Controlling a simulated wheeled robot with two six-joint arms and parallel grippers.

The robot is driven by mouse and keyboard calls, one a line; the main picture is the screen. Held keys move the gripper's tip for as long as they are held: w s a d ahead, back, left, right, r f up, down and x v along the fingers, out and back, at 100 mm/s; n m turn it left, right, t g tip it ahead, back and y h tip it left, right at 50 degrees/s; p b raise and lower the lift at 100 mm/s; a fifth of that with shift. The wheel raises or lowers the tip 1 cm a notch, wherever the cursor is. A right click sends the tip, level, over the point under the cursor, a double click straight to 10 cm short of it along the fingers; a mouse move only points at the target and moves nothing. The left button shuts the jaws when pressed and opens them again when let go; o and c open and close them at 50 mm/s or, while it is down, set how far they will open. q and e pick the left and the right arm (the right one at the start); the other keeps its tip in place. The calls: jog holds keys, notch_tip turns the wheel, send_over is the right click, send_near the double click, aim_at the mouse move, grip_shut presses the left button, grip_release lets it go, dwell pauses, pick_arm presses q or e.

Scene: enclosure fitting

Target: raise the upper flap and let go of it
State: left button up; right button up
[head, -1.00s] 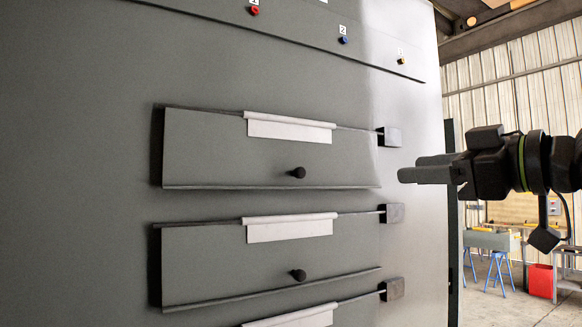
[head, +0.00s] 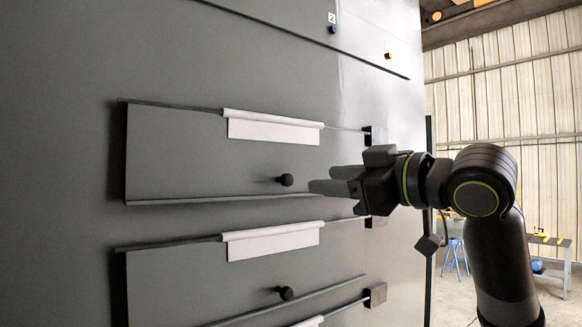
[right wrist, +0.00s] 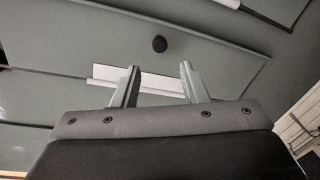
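The upper flap (head: 190,155) is a grey panel hanging down against the grey enclosure wall. A white strip (head: 272,131) lies along its top, and a black round knob (head: 286,180) sits near its lower edge. My right gripper (head: 322,180) is just right of the knob, apart from it in the picture, and covers the flap's lower right corner. In the right wrist view its two fingers (right wrist: 158,72) stand apart with nothing between them. The knob (right wrist: 159,44) appears beyond the fingertips there. My left gripper is not in view.
A second flap (head: 180,280) with its own knob (head: 286,293) is below.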

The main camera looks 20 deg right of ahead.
aim_at(290, 179)
jog(key=p+x, duration=0.1)
jog(key=x, duration=0.1)
jog(key=p+x, duration=0.1)
jog(key=x, duration=0.1)
jog(key=shift+r, duration=0.2)
jog(key=p+x, duration=0.2)
jog(key=x, duration=0.3)
jog(key=shift+w+a+f, duration=0.1)
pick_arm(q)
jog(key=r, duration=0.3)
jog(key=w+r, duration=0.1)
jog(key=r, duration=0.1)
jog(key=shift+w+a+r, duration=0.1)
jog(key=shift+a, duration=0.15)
pick_arm(e)
grip_shut()
